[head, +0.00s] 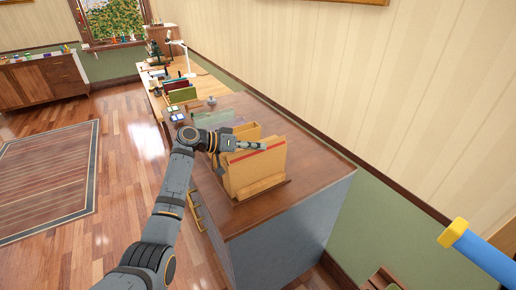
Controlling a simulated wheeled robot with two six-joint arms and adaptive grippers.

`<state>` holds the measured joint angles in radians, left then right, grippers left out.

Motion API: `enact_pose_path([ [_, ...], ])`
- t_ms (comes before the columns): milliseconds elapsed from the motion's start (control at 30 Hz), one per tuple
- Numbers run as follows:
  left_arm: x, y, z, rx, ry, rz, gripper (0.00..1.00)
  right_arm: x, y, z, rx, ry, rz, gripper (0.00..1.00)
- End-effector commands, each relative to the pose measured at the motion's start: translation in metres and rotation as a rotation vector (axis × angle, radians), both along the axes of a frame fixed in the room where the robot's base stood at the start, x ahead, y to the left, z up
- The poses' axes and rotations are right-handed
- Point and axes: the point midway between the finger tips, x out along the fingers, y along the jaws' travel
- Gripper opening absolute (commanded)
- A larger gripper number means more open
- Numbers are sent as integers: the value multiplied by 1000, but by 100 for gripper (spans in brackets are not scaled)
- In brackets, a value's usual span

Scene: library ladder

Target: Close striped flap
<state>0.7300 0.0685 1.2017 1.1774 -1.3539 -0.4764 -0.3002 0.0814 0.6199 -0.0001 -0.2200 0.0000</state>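A tan file folder (257,174) stands upright in a wooden holder on the near part of the long cabinet top. A red stripe (256,154) runs along its upper edge; this is the only striped part I can make out as a flap. My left gripper (264,147) reaches in from the left, just above and behind that edge. Its fingers look together, with nothing visible between them. I cannot tell whether it touches the folder. My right gripper is not in view.
More folders (247,130) stand behind the tan one. The dark wooden cabinet top (313,168) is clear to its right. Red and green binders (182,95) and a white lamp (187,58) are farther back. A blue bar with a yellow end (455,233) juts in at lower right.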

Motion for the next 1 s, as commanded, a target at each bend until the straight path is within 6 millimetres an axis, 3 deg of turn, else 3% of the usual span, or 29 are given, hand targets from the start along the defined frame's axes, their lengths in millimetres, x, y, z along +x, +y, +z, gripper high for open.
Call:
enact_pose_path([
  [667, 1, 1, -2, -39, 53, 0, 0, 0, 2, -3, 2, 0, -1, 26],
  [700, 1, 1, -2, -39, 53, 0, 9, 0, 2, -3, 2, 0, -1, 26],
  [833, 1, 1, -1, -39, 53, 0, 26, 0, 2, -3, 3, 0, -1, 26],
  [1000, 1, 1, -1, -38, 53, 1, 26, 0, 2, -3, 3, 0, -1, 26],
])
